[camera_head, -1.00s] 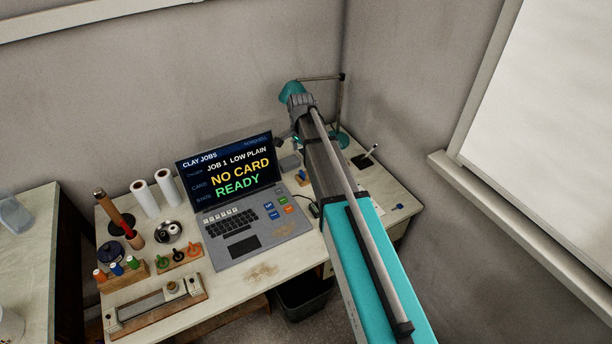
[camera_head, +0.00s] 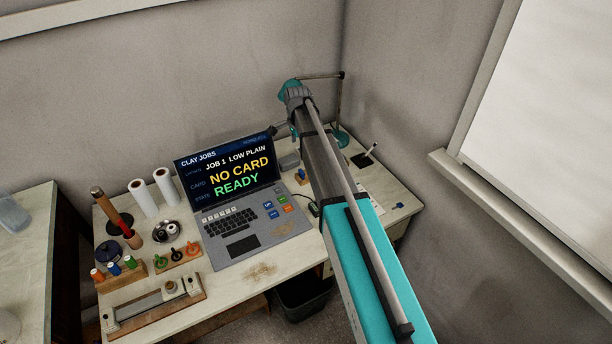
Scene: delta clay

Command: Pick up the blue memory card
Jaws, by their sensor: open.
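I cannot pick out the blue memory card for certain. A small blue item (camera_head: 397,205) lies flat at the right end of the desk, too small to identify. A small wooden block (camera_head: 302,177) with tiny coloured pieces stands right of the laptop, partly beside my arm; its contents are too small to tell. My gripper (camera_head: 282,129) is mostly hidden behind my arm; a dark part shows above the desk's back, right of the laptop screen. It is open, and I see nothing held. The laptop (camera_head: 240,216) reads "NO CARD" and "READY".
A dark pad with a pen (camera_head: 364,158) lies at the right. White rolls (camera_head: 165,188), a wooden rack of coloured pegs (camera_head: 118,275) and tools fill the left. The desk's front middle is clear.

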